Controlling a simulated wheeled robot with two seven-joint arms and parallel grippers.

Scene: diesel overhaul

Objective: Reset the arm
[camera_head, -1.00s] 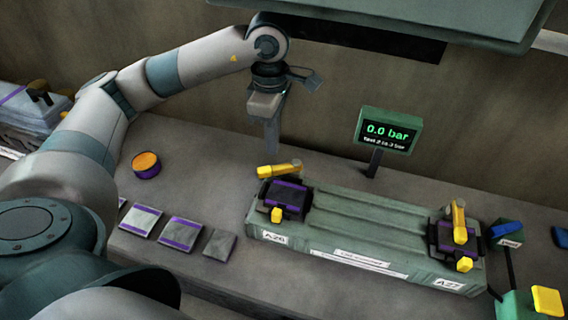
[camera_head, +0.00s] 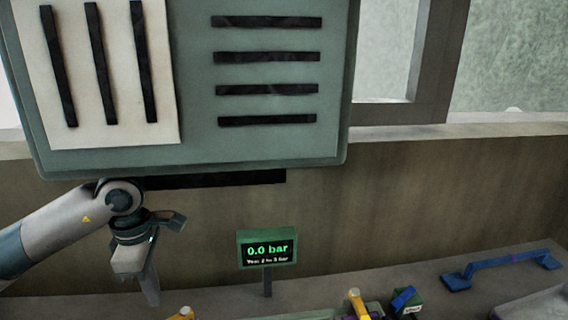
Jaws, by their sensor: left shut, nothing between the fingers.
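My left arm comes in from the left, and its gripper (camera_head: 150,292) points down in front of the wall, above the bench. Its fingers are together with nothing between them. It is to the left of the pressure display (camera_head: 267,250), clear of it. My right gripper is not in view.
The green display reads 0.0 bar on a short post. Yellow-handled parts (camera_head: 358,303) are cut off at the bottom edge. A small green box (camera_head: 408,303) and a blue handle-like bar (camera_head: 500,262) lie at right. A large panel (camera_head: 200,150) hangs above my gripper.

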